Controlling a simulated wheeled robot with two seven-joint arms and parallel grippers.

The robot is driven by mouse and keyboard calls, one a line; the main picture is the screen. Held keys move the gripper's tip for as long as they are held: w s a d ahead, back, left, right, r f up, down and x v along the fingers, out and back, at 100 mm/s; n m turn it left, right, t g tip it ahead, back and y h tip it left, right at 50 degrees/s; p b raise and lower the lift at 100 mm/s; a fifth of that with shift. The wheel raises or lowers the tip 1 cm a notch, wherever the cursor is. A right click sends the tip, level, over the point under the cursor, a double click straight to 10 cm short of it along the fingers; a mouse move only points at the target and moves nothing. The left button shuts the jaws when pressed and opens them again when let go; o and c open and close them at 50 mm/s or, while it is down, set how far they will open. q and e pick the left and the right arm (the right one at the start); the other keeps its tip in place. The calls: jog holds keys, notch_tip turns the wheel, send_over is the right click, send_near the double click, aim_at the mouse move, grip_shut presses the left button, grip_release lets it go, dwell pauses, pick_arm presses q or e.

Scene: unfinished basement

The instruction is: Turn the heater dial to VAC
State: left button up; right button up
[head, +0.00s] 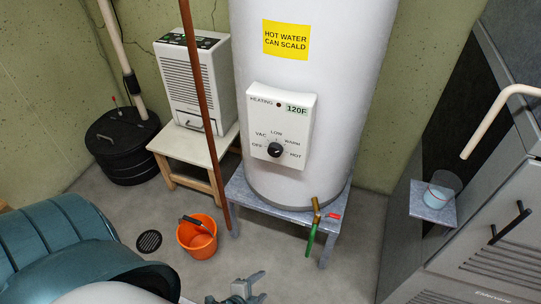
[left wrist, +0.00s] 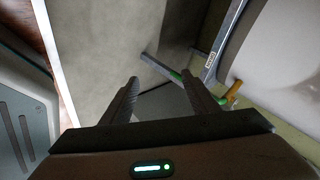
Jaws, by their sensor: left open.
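The white water heater (head: 312,60) stands upright on a grey stand. Its control box (head: 283,125) carries a round black dial (head: 275,150) with the labels OFF, VAC, LOW, WARM and HOT around it. The dial is too small for me to tell surely which label it points at. My left gripper (head: 240,290) is low at the bottom edge of the head view, below and in front of the heater, well apart from the dial. In the left wrist view its two fingers (left wrist: 160,88) are spread with nothing between them. The dial is not in that view. My right gripper is not in view.
A brown vertical pipe (head: 204,100) stands left of the heater. An orange bucket (head: 197,238) is on the floor. A shelf with a cup (head: 438,190) is at right.

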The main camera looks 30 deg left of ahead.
aim_at(273, 153)
pick_arm(q)
jog(key=w+a+r+m+t+y, duration=0.1)
jog(key=w+a+r+m+t, duration=0.1)
jog(key=r+m, duration=0.5)
jog(key=w+a+r+m+t+y, duration=0.1)
jog(key=r+m, duration=0.6)
jog(key=r, duration=1.1)
jog(key=w+a+r+m+t+p, duration=0.1)
jog(key=w+a+r+m+t, duration=0.2)
jog(key=r, duration=0.9)
jog(key=a+m+t, duration=0.2)
jog(key=a+m, duration=0.1)
jog(key=m, duration=0.1)
jog(key=shift+r+y, duration=0.25)
jog(key=shift+y, duration=0.15)
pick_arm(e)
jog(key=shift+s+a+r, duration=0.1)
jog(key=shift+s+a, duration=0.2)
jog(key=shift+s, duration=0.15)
pick_arm(q)
jog(key=shift+w, duration=0.1)
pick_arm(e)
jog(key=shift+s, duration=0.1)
pick_arm(q)
jog(key=shift+w+a, duration=0.1)
